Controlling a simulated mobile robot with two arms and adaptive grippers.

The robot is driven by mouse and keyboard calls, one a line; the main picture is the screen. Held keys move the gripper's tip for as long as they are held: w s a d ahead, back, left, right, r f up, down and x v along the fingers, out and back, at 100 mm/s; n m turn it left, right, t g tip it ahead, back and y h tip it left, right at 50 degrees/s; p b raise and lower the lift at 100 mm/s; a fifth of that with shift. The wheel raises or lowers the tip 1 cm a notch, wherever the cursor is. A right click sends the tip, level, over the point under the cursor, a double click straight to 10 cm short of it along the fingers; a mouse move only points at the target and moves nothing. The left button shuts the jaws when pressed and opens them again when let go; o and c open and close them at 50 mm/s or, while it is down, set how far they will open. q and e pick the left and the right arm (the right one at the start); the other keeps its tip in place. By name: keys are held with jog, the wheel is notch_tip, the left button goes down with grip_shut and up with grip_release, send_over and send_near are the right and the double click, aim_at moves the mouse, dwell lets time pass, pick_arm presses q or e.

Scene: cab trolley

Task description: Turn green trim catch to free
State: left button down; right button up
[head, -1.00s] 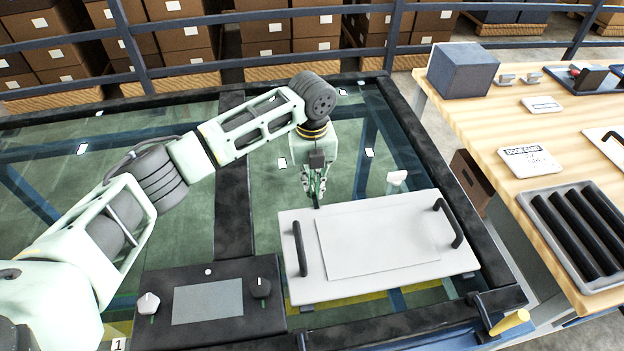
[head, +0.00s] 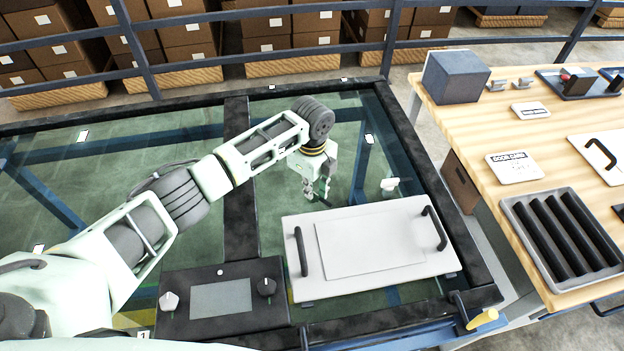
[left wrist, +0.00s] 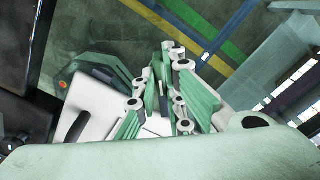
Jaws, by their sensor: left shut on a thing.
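My left gripper (head: 319,188) points down just behind the white panel, near its far left corner. In the left wrist view its linked green fingers (left wrist: 168,62) are close together, shut on a small green piece that I take to be the green trim catch (left wrist: 165,92). The fingers hide most of it, so I cannot tell which way it is turned. The white panel (head: 405,258) lies flat with two black handles (head: 434,228). A pale knob-like piece (head: 390,184) stands behind the panel, further right. My right gripper is not in view.
A dark control box (head: 245,318) with a screen and two knobs is left of the panel. A dark-framed glass surface (head: 240,215) lies around them. A wooden bench (head: 540,245) on the right holds a ribbed tray (head: 517,205), a blue-grey box (head: 455,77) and cards.

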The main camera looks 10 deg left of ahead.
pick_arm(q)
jog(key=n+p, duration=0.4)
jog(key=n, duration=0.1)
jog(key=shift+r+n, duration=0.2)
jog(key=shift+n, duration=0.1)
jog(key=shift+f+n+p, duration=0.15)
jog(key=shift+n+p, duration=0.95)
jog(key=shift+n, duration=1)
jog(key=c, duration=1.8)
grip_release()
jog(key=shift+c, duration=0.2)
notch_tip(320, 180, up, 12)
jog(key=shift+f, duration=0.1)
